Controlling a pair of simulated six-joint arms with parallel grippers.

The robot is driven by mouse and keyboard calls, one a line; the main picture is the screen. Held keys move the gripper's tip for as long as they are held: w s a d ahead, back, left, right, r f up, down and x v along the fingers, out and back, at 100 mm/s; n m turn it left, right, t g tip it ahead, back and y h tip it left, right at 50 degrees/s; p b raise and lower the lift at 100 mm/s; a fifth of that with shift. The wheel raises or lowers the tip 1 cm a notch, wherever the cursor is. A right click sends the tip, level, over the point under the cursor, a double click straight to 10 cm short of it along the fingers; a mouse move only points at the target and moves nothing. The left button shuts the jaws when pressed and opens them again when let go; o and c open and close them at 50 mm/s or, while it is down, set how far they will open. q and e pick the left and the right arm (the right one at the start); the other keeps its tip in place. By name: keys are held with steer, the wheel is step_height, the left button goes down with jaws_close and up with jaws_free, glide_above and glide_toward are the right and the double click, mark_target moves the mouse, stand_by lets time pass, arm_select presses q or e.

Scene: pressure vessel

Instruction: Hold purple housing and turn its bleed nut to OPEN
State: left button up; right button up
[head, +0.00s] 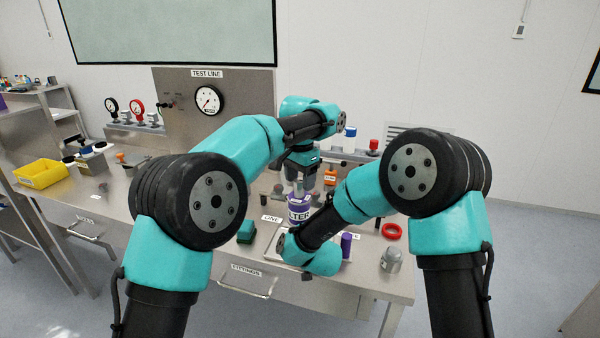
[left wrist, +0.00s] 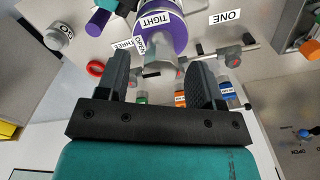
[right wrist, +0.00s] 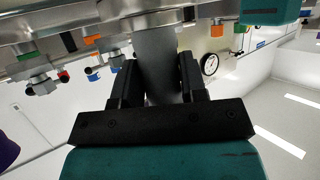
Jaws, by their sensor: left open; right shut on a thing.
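The purple housing (head: 299,213) stands upright on the bench in the head view, partly hidden by my right arm. In the left wrist view the purple housing (left wrist: 163,35) shows a TIGHT label and part of a second label. My left gripper (left wrist: 158,64) is open, its fingers on either side of a grey metal nut-like part (left wrist: 160,69) at the housing, with gaps visible. My right gripper (right wrist: 158,80) is shut on a grey upright piece (right wrist: 157,55); whether this belongs to the housing I cannot tell. Its fingertips are hidden in the head view.
A red ring (head: 391,231), a grey fitting (head: 391,259) and a purple cylinder (head: 346,245) sit right of the housing. A green block (head: 246,231) is left of it. Coloured valves stand behind. A yellow bin (head: 41,174) is far left.

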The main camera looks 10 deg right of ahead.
mark_target(300, 179)
arm_select(q)
step_height(300, 179, up, 12)
stand_by(0.7)
stand_by(0.4)
arm_select(e)
steer(key=o, duration=1.2)
steer(key=shift+o, duration=0.2)
steer(key=v, duration=1.2)
steer(key=shift+r, duration=0.1)
